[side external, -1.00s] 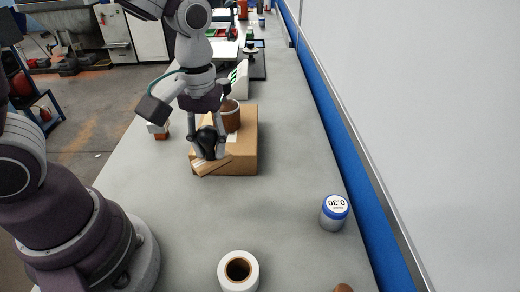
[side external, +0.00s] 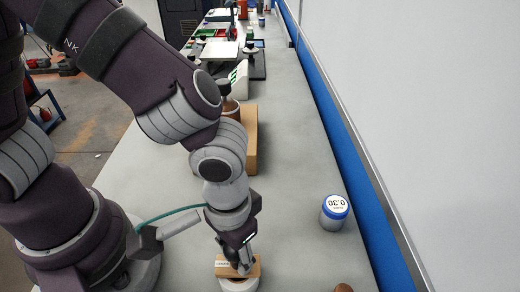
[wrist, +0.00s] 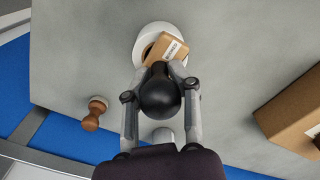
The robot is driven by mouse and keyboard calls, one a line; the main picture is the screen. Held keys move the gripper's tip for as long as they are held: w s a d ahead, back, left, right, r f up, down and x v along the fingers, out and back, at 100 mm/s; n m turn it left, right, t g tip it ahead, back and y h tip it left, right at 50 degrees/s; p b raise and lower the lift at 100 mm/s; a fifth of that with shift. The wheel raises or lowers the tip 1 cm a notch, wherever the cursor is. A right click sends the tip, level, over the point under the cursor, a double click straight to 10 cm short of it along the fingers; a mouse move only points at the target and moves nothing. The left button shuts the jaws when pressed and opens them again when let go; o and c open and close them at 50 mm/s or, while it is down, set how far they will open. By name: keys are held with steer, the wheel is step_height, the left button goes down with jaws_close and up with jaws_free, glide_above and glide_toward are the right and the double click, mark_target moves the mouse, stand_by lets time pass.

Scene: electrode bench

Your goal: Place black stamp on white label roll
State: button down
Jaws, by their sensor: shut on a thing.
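The black stamp has a round black knob (wrist: 160,97) and a tan wooden base (wrist: 168,47) with a small printed label. My gripper (wrist: 161,95) is shut on the knob, one finger on each side. The white label roll (wrist: 141,50) lies flat under the stamp base, which covers much of it in the wrist view. In the side external view my gripper (side external: 238,262) is low over the roll (side external: 238,285), with the stamp base (side external: 252,271) between them. I cannot tell whether base and roll touch.
A jar with a blue lid (side external: 334,209) stands to the right. A brown wooden-handled stamp (wrist: 94,113) is beside the roll. A cardboard box (side external: 250,141) stands farther back, partly behind my arm. The grey bench between box and jar is clear.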

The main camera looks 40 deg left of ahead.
steer(key=shift+f, duration=0.1)
steer(key=c, duration=0.8)
jaws_free()
step_height(320, 180, up, 12)
steer(key=shift+f, duration=0.25)
steer(key=shift+w+a+r, duration=0.1)
steer(key=shift+r, duration=0.25)
steer(key=w+a+r+t, duration=0.2)
steer(key=a+t, duration=0.3)
steer(key=a, duration=1)
steer(key=shift+a+r+t, duration=0.3)
steer(key=shift+r, duration=0.15)
